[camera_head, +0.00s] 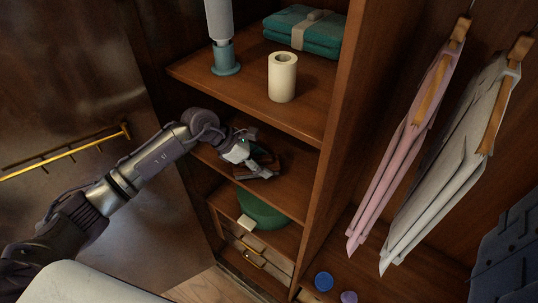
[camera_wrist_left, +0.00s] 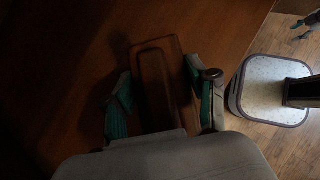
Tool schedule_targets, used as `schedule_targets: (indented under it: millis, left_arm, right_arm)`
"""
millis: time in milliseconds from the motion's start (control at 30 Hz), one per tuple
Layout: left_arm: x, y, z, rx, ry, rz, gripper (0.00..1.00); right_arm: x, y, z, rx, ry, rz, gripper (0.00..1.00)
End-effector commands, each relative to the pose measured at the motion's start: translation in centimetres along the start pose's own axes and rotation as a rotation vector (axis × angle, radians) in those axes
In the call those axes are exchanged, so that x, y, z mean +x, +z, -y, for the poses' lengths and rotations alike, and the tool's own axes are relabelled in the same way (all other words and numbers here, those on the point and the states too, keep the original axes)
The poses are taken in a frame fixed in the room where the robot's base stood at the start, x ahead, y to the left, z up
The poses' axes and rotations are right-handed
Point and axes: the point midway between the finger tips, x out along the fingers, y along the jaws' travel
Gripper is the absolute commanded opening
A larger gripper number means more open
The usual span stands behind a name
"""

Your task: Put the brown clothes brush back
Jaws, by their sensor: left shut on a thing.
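The brown clothes brush (camera_wrist_left: 155,85) lies between the two fingers of my left gripper (camera_wrist_left: 162,100) in the left wrist view, close above or on a wooden shelf board; I cannot tell whether it touches. In the head view my left gripper (camera_head: 258,170) reaches into the middle compartment of the armoire. The brush (camera_head: 266,160) shows only partly there, dark against the shelf and partly hidden by the gripper. My left gripper is shut on the brush.
The upper shelf (camera_head: 245,95) holds a white roll (camera_head: 283,78), folded teal cloths (camera_head: 303,30) and a teal-based cylinder (camera_head: 224,52). A green rounded thing (camera_head: 262,210) sits below. Pink (camera_head: 405,150) and grey (camera_head: 445,165) garments hang right. Middle shelf (camera_head: 298,170) has bare room at right.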

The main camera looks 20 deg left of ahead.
Motion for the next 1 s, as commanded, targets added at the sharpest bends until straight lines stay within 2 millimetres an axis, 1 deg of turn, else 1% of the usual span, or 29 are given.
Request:
schedule_targets:
  millis: [33, 167, 233, 300, 467, 667, 700, 767, 800, 833, 1000]
  left_arm:
    - [0.1, 0.8, -0.5, 0.000, 0.000, 0.004, 0.30]
    - [1.2, 2.1, -2.0, -0.002, -0.001, 0.005, 0.30]
    - [1.8, 1.4, -2.0, -0.005, -0.004, 0.000, 0.30]
    - [2.3, 0.9, -2.0, -0.001, -0.002, 0.001, 0.30]
    - [2.5, 0.7, -2.1, 0.000, 0.001, 0.002, 0.30]
    - [2.8, 0.4, -2.1, 0.001, 0.001, 0.002, 0.30]
    - [2.7, 0.5, -2.1, 0.000, 0.000, 0.001, 0.63]
    - [2.7, 0.5, -2.0, 0.000, 0.000, 0.001, 0.73]
    - [2.7, 0.5, -2.0, 0.000, 0.000, 0.001, 0.79]
    - [2.7, 0.5, -2.0, 0.000, 0.000, 0.001, 0.83]
    - [2.6, 0.5, -2.0, 0.000, 0.000, 0.001, 0.83]
  right_arm:
    - [-0.5, -0.1, -0.2, 0.001, 0.003, -0.001, 0.52]
    - [-1.3, -0.2, -0.3, 0.002, 0.004, -0.001, 0.52]
    - [-2.0, -0.2, -0.3, 0.002, 0.003, -0.001, 0.52]
    - [-2.1, -0.3, -0.3, 0.002, 0.003, -0.001, 0.52]
    - [-2.0, -0.3, -0.2, 0.002, 0.003, -0.002, 0.52]
    - [-1.5, -0.4, 0.5, 0.004, -0.006, -0.003, 0.52]
    - [-1.7, -0.5, 0.6, 0.004, -0.008, -0.004, 0.52]
    - [-1.7, -0.5, 0.9, 0.004, -0.010, -0.004, 0.52]
    - [-1.7, -0.5, 0.9, 0.004, -0.011, -0.004, 0.52]
    - [-1.7, -0.5, 0.9, 0.003, -0.011, -0.004, 0.52]
    - [-1.7, -0.5, 0.8, 0.003, -0.010, -0.004, 0.52]
